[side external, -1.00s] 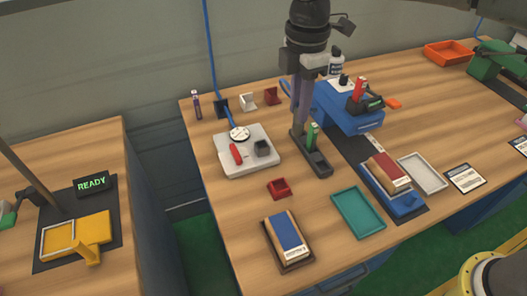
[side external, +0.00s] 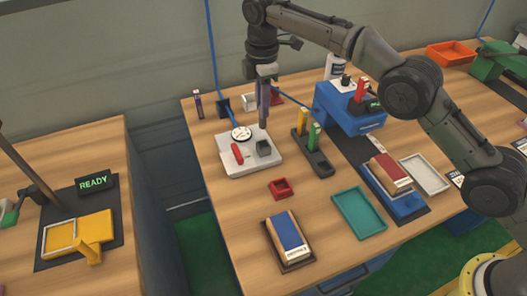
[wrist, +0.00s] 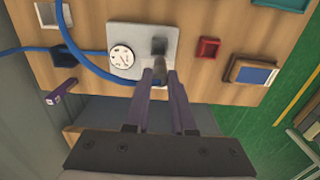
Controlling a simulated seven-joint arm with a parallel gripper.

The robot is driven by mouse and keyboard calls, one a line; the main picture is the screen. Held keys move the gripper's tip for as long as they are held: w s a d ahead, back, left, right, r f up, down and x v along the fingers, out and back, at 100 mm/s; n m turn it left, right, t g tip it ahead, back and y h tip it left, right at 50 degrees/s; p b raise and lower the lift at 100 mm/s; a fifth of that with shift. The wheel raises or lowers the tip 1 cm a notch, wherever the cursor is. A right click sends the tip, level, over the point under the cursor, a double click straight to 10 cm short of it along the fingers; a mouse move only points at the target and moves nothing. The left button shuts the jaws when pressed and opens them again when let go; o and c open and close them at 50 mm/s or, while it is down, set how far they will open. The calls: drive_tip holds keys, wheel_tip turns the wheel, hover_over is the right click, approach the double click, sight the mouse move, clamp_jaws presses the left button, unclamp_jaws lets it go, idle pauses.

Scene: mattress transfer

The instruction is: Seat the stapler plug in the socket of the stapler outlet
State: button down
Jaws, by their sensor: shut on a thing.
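My gripper (side external: 263,124) points down at the back right of the grey outlet plate (side external: 235,168), close to its dark block (side external: 263,148). In the wrist view my gripper (wrist: 160,74) is shut on a small greyish piece, apparently the stapler plug (wrist: 160,66), mostly hidden by the fingers. A blue cord (wrist: 105,75) loops toward the fingers. The dark block (wrist: 158,46), probably the socket, lies just beyond the fingertips. Contact between plug and block cannot be told. The plate also bears a white round gauge (side external: 241,133) and a red lever (side external: 238,154).
The blue stapler machine (side external: 350,112) stands to the right. A black tray (side external: 318,163) with yellow and green upright pieces is nearer. A small red tray (side external: 281,188) and teal tray (side external: 360,212) lie in front. Small holders (side external: 249,102) stand behind the plate; blue cords run there.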

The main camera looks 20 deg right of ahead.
drive_tip(key=shift+d+f, duration=0.15)
drive_tip(key=shift+f, duration=4.5)
drive_tip(key=shift+f, duration=0.15)
drive_tip(key=c, duration=0.8)
unclamp_jaws()
drive_tip(key=shift+o, duration=0.2)
wheel_tip(320, 180, up, 11)
drive_tip(key=shift+w+r, duration=0.1)
drive_tip(key=shift+w, duration=0.05)
drive_tip(key=shift+r, duration=0.55)
